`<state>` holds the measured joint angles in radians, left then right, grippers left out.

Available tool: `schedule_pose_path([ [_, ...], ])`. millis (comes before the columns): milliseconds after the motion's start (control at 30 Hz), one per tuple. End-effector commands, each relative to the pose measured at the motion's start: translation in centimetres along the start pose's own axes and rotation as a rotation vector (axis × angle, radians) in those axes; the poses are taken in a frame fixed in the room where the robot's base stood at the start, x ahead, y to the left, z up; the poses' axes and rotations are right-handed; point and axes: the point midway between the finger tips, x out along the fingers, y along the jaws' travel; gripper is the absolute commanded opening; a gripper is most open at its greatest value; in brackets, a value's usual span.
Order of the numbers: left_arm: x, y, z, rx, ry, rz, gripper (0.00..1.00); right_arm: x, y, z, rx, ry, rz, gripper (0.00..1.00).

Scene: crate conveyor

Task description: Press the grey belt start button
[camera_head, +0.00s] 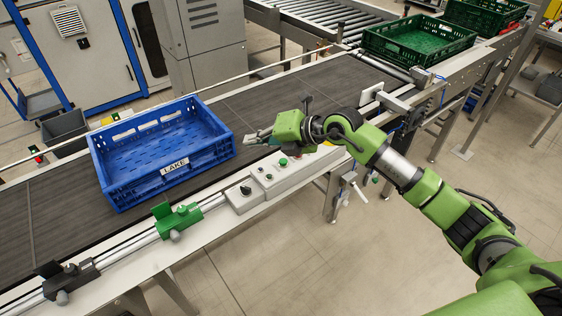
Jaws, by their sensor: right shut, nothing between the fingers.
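A light grey control panel (275,185) is mounted along the front edge of the conveyor. It carries a green button (283,162), a dark knob (245,190) and small pale controls. I cannot clearly single out the grey belt start button; it may be one of the small pale ones or be hidden by my arm. My right gripper (254,137) is shut and empty. In the picture it is just above the panel's right part, with its fingers pointing left over the belt. I cannot tell its height above the panel. My left gripper is out of view.
A blue crate (172,180) labelled LAKE sits on the dark belt (90,205), left of my right gripper. A green crate (374,46) stands farther along the line. A green clamp (175,218) sits on the front rail. Open floor lies in front.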

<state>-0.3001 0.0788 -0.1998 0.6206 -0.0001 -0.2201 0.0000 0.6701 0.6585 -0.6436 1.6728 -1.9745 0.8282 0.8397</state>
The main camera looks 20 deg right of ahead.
Motion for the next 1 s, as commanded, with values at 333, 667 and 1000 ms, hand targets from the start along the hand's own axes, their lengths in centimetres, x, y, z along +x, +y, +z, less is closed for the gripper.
schedule_pose_path([
  [333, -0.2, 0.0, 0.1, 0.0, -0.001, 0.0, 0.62, -4.2, -5.8, 6.5, -0.119, -0.093, -0.349, 0.0],
  [667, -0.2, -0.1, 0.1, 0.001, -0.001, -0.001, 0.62, -4.5, -6.2, 6.8, -0.123, -0.1, -0.368, 0.0],
  [1000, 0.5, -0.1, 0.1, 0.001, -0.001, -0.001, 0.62, -3.9, -7.2, 6.3, -0.122, -0.098, -0.367, 0.0],
])
